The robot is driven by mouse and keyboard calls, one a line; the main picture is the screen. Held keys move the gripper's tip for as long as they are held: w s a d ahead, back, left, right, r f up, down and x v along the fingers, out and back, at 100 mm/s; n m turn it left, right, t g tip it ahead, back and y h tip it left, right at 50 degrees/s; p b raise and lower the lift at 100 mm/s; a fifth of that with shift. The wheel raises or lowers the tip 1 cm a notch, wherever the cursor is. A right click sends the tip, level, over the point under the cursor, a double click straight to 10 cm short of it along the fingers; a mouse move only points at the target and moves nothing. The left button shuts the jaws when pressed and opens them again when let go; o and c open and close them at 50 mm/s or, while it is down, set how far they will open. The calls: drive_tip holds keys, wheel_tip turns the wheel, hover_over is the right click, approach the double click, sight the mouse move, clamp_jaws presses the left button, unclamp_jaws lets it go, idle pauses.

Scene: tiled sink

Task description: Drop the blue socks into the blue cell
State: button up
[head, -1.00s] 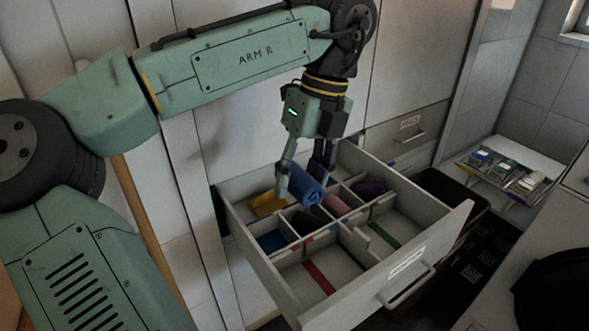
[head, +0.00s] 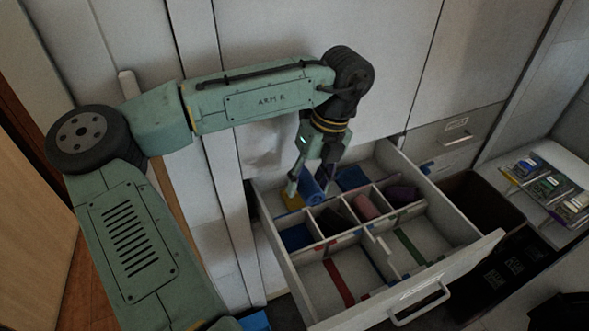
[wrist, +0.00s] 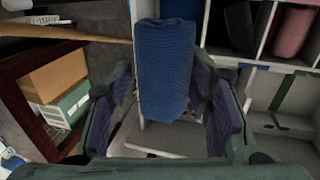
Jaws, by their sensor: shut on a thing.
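A rolled blue sock bundle (head: 312,187) is between the fingers of my gripper (head: 310,183), over the back left of the open drawer (head: 470,250). The wrist view shows the blue roll (wrist: 165,70) upright between both fingers (wrist: 165,105). The drawer has a row of small cells. The leftmost cell holds something blue (head: 297,237); I cannot tell whether it is a sock or the cell's floor. A flat blue patch (head: 352,178) shows in the back section. A yellow item (head: 292,201) lies just below my gripper, partly hidden.
Other cells hold a dark roll (head: 335,220), a pink roll (head: 366,207) and a purple roll (head: 402,194). Front compartments have a red strip (head: 338,282) and a green strip (head: 412,248) and look otherwise mostly empty. A tray with small boxes (head: 548,186) stands at right.

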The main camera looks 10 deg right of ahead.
sight(315, 178)
drive_tip(key=shift+w+f, duration=0.1)
drive_tip(key=shift+f, duration=0.15)
wheel_tip(315, 178, down, 6)
drive_tip(key=b, duration=0.7)
drive_tip(key=shift+r, duration=0.1)
drive_tip(key=o, duration=1.2)
drive_tip(key=v, duration=1.2)
